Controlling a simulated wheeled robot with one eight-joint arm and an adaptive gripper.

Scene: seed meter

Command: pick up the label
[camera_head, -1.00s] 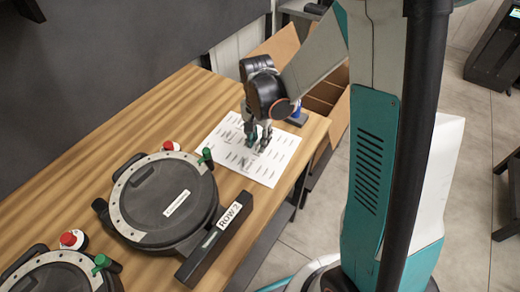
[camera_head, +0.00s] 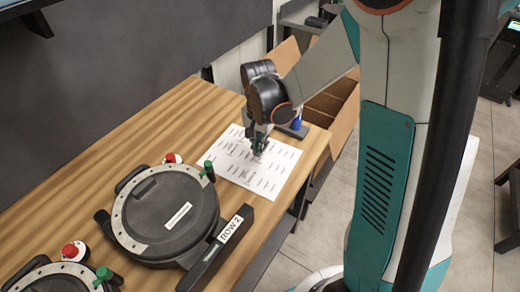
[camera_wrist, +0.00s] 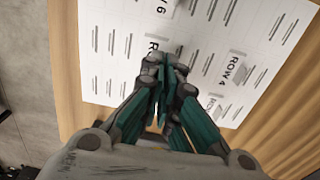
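A white label sheet (camera_head: 276,176) lies flat near the right end of the wooden table. In the wrist view the sheet (camera_wrist: 105,62) shows printed lines, a ROW 6 label (camera_wrist: 160,4) at the top and a ROW 4 label (camera_wrist: 238,72) at the right. Another ROW label is partly hidden behind my fingers. My gripper (camera_head: 259,149) points down over the middle of the sheet. In the wrist view my gripper (camera_wrist: 164,72) has its fingertips together. I cannot tell whether a thin label is between them, or whether the tips touch the sheet.
A round black lidded unit (camera_head: 165,212) with a ROW 2 plate (camera_head: 232,228) stands left of the sheet. A second round unit (camera_head: 60,280) is at the lower left. A blue item (camera_head: 297,122) stands behind the gripper. Cardboard boxes (camera_head: 330,105) are beyond the table edge.

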